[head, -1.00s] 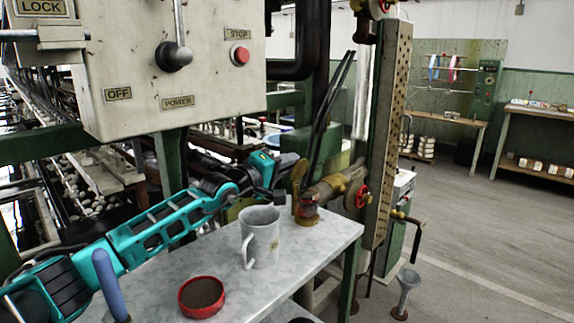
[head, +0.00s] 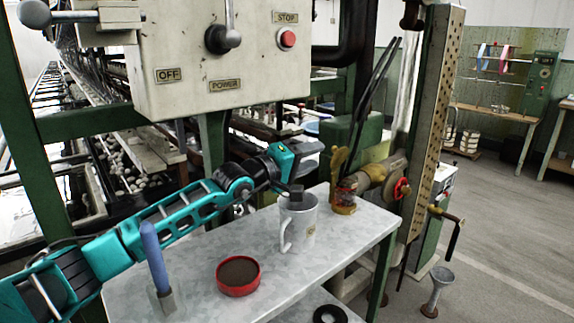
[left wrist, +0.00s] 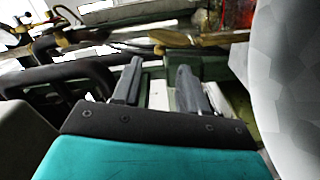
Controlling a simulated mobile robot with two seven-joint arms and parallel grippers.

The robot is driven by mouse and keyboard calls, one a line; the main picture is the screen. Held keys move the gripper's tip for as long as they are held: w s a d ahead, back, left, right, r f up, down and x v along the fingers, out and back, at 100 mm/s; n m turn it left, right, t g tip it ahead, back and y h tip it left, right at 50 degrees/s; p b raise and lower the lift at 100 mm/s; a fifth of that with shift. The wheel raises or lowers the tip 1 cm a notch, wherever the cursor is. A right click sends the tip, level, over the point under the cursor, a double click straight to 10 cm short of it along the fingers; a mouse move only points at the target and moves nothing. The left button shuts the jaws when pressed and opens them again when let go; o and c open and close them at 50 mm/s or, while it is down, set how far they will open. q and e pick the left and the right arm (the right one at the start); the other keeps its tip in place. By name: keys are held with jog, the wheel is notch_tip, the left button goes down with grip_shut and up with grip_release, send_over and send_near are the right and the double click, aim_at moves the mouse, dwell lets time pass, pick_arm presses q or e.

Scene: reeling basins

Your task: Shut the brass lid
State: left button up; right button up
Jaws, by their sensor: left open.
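The brass lid (head: 339,162) stands upright, open, on a small brass cup with a reddish body (head: 344,197), beside the pipe and valve at the bench's far edge. My left gripper (head: 302,169) is open and empty, left of the lid and apart from it, just behind and above the grey mug in the head view. In the left wrist view, the two fingers (left wrist: 158,88) are spread with nothing between them. A brass piece (left wrist: 200,39) lies beyond them there; I cannot tell whether it is the lid. My right gripper is not in view.
The grey mug (head: 299,226) stands close to my left gripper and also fills the right of the wrist view (left wrist: 290,80). A red-rimmed round tin (head: 238,289) and a blue-handled tool (head: 154,255) are nearer on the bench (head: 335,238). A red valve wheel (head: 401,189) sits right of the lid.

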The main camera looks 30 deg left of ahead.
pick_arm(q)
jog(key=v, duration=0.7)
jog(key=shift+b, duration=0.35)
jog(key=shift+s, duration=0.15)
